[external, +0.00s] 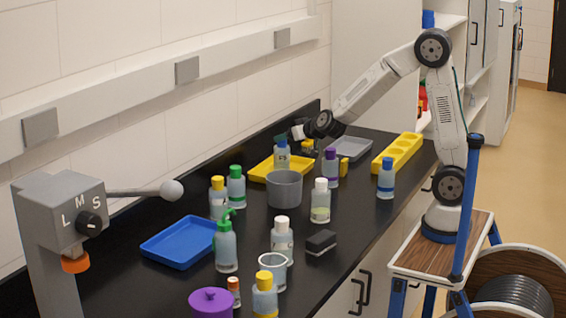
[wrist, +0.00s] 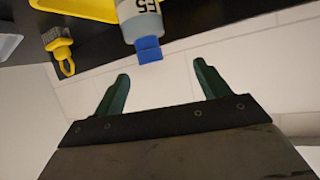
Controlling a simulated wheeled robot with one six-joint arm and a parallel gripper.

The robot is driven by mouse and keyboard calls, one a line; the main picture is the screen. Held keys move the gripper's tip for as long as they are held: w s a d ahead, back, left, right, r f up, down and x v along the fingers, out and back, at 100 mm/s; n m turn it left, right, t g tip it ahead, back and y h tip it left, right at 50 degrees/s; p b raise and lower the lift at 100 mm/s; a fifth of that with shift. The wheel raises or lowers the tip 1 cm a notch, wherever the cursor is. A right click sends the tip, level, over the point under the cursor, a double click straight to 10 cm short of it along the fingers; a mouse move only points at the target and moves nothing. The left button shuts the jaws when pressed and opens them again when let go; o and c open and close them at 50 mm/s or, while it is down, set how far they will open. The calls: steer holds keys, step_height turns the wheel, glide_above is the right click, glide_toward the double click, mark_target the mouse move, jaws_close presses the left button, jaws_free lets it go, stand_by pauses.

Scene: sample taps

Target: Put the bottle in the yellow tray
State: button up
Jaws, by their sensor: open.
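A bottle with a blue cap (external: 282,152) stands at the yellow tray (external: 256,174), and in the external view it appears to be inside the tray. Its base is hard to see. In the wrist view the bottle (wrist: 137,20) is at the top edge with its cap towards the fingers, and its lower part is out of frame. The yellow tray (wrist: 80,8) shows beside it. My gripper (external: 299,131) is close to the bottle cap. In the wrist view my gripper (wrist: 160,82) has its green fingers apart, with nothing between them.
A grey pot (external: 284,190) stands in front of the tray. A purple-capped bottle (external: 330,168), a grey tray (external: 352,149) and a yellow holed rack (external: 397,152) are to the right. Several other bottles and a blue tray (external: 180,243) occupy the nearer counter.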

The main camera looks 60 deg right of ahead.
steer(key=s+a+r+n+g+y, duration=0.2)
steer(key=s+a+y, duration=0.1)
steer(key=s, duration=0.4)
steer(key=s+a+r+n+g+y, duration=0.2)
steer(key=s+a+r+y, duration=0.1)
steer(key=s, duration=0.5)
steer(key=s+d+f+g+h, duration=0.1)
steer(key=s+d+g, duration=0.2)
steer(key=s, duration=0.9)
steer(key=s+d+g+h, duration=0.1)
steer(key=s+d+g, duration=0.2)
steer(key=s, duration=1)
steer(key=shift+s+f+g, duration=0.3)
steer(key=shift+f+g, duration=0.05)
steer(key=shift+g, duration=0.25)
